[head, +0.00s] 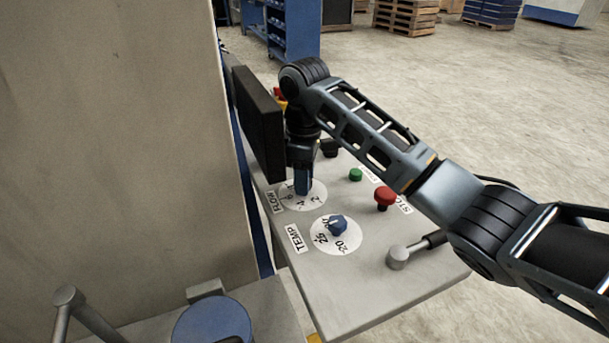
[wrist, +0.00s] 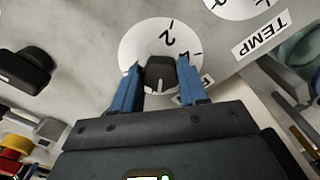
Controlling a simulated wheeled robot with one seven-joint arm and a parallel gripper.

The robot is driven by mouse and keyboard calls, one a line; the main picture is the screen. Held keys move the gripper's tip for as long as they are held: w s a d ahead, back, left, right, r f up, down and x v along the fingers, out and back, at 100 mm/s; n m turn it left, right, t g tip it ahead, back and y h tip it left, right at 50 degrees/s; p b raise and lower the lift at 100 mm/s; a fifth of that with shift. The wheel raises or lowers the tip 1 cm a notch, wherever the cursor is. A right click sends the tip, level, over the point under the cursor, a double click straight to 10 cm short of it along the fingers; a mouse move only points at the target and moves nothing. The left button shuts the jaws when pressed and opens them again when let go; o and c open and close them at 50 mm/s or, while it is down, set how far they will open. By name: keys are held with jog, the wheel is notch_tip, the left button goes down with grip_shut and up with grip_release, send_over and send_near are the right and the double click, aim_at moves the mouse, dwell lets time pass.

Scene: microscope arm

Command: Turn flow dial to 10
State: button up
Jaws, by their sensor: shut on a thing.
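The flow dial is a white disc (head: 291,201) beside the FLOW label (head: 277,202), near the back left of the grey panel. In the wrist view its disc (wrist: 138,42) shows a 2 and part of a 4. Its dark knob (wrist: 160,72) is between the two blue fingers of my gripper (wrist: 160,66), which is shut on it. A light mark shows on the knob's side toward my palm; the number it faces is hidden. In the head view my gripper (head: 302,182) points down over the dial and hides the knob.
The TEMP dial (head: 338,224) with a blue knob sits just in front. A green button (head: 355,174), a red stop button (head: 384,197) and a lever (head: 398,256) stand to the right. A dark upright screen (head: 258,122) stands close on the left. The panel's front is clear.

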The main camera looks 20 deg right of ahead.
jog(key=c, duration=0.5)
jog(key=shift+r+m+p, duration=0.1)
jog(key=shift+m+p, duration=0.2)
jog(key=shift+p, duration=0.2)
jog(key=shift+s+a+r+m+p, duration=0.1)
jog(key=shift+r+m+p, duration=0.05)
jog(key=shift+m+p, duration=1.55)
jog(key=shift+p, duration=0.4)
jog(key=m, duration=0.3)
jog(key=m+p, duration=0.1)
jog(key=shift+a+f, duration=0.1)
jog(key=shift+f, duration=0.15)
jog(key=shift+m, duration=2.1)
